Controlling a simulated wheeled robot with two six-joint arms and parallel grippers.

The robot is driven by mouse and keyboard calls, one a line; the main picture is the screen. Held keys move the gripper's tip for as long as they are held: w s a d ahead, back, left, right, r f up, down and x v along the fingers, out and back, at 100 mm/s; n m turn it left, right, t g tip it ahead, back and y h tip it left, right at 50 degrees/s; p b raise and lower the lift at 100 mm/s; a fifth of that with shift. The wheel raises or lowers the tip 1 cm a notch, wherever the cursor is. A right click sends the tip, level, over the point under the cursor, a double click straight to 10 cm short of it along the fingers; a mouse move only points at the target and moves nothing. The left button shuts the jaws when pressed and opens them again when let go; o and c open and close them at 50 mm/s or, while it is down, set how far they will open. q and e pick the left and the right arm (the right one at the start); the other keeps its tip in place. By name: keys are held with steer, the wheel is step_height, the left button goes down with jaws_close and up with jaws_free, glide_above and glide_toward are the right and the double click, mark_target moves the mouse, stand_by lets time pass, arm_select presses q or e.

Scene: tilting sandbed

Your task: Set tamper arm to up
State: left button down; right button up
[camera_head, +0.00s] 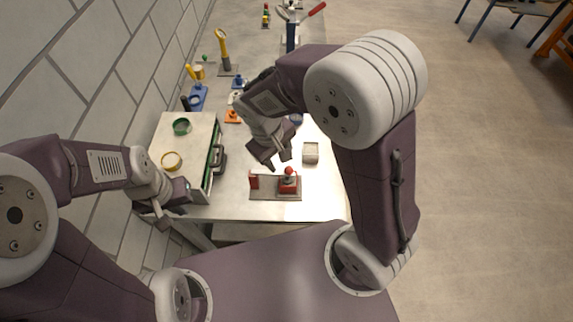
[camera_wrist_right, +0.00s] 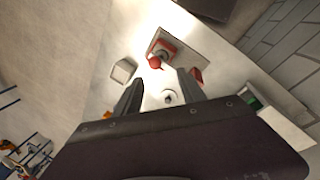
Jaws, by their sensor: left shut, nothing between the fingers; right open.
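No part is marked as the tamper arm, and I cannot tell for sure which one it is. A red block with a red ball knob (camera_head: 289,172) and a red upright stand on a grey plate (camera_head: 272,195) near the table's front edge. The red knob also shows in the right wrist view (camera_wrist_right: 155,62). A lever with a red handle (camera_head: 313,11) slants up to the right at the far end. My right gripper (camera_head: 273,160) is open and empty, behind and above the plate, apart from the knob. My left gripper (camera_head: 163,213) is shut and empty by the drawer unit's front left.
A drawer unit (camera_head: 200,130) with a green and a yellow ring on top stands at left. A small pale box (camera_head: 310,152) sits right of my right gripper. Blue, orange and yellow items (camera_head: 198,95) crowd the back. The tabletop's front right is clear.

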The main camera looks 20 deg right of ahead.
mark_target(288, 169)
steer(key=d+f, duration=0.1)
steer(key=f, duration=0.1)
steer(key=d+f, duration=0.1)
steer(key=f, duration=0.1)
steer(key=w+d+f, duration=0.1)
steer(key=f, duration=0.1)
steer(key=shift+w, duration=0.1)
steer(key=shift+a+f, duration=0.15)
steer(key=shift+f, duration=0.8)
steer(key=shift+a+f, duration=0.2)
steer(key=shift+f, duration=0.05)
steer(key=shift+d, duration=0.25)
steer(key=shift+c, duration=0.3)
steer(key=c, duration=0.5)
jaws_close()
steer(key=shift+a, duration=0.1)
arm_select(q)
steer(key=shift+w+d+r, duration=0.15)
steer(key=shift+w+d, duration=0.1)
steer(key=shift+d, duration=0.3)
arm_select(e)
steer(key=shift+w, duration=0.1)
